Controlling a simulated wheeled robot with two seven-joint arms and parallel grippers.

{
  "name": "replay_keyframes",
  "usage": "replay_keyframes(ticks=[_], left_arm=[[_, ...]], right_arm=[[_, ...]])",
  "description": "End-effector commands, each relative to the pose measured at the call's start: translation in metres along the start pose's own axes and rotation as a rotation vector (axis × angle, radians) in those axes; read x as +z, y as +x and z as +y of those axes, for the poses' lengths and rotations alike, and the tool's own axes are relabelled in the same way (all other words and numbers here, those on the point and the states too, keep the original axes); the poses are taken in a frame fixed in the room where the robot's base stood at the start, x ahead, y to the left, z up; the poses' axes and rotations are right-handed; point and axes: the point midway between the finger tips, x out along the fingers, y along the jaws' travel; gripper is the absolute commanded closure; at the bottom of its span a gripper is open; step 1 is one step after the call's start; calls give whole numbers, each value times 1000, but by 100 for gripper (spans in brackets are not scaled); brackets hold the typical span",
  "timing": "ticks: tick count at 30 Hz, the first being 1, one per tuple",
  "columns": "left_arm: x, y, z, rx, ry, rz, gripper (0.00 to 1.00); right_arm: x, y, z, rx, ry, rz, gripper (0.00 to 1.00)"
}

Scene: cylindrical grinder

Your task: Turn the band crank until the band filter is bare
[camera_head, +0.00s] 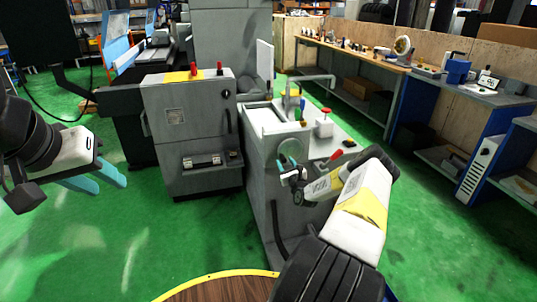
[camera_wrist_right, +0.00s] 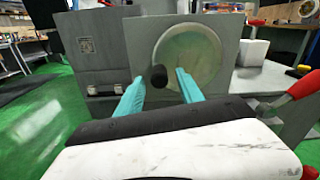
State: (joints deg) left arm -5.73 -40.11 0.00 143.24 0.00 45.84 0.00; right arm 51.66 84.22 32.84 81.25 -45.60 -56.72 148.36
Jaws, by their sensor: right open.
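The grey machine cabinet in the middle carries a round pale disc (camera_head: 291,152) on its front face. The disc fills the centre of the right wrist view (camera_wrist_right: 205,52), with a black crank knob (camera_wrist_right: 159,76) at its lower left. My right gripper (camera_wrist_right: 160,78) is open, with one cyan finger on each side of the knob; I cannot tell whether they touch it. A white flat surface (camera_head: 264,119), perhaps the band filter, lies on top of the cabinet. My left gripper (camera_head: 112,184) is open and empty over the green floor at the left.
A red-handled lever (camera_head: 335,155) and a white box with a red knob (camera_head: 325,127) are right of the disc. A grey control cabinet (camera_head: 190,130) stands left. Workbenches line the right side. The green floor (camera_head: 130,235) at front left is clear.

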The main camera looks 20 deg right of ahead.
Motion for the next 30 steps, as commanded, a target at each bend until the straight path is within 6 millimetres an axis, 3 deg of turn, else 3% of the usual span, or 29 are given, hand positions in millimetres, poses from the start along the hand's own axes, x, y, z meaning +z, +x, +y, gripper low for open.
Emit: replay_keyframes(ticks=[6, 15, 22, 30], left_arm=[[0, 0, 0, 0, 0, 0, 64], [0, 0, 0, 0, 0, 0, 64], [0, 0, 0, 0, 0, 0, 64], [0, 0, 0, 0, 0, 0, 64]], right_arm=[[0, 22, 1, 1, -2, 0, 56], [0, 25, 0, 1, -2, 1, 56], [0, 25, 0, 1, -2, 1, 99], [0, 25, 1, 2, -10, 1, 100]])
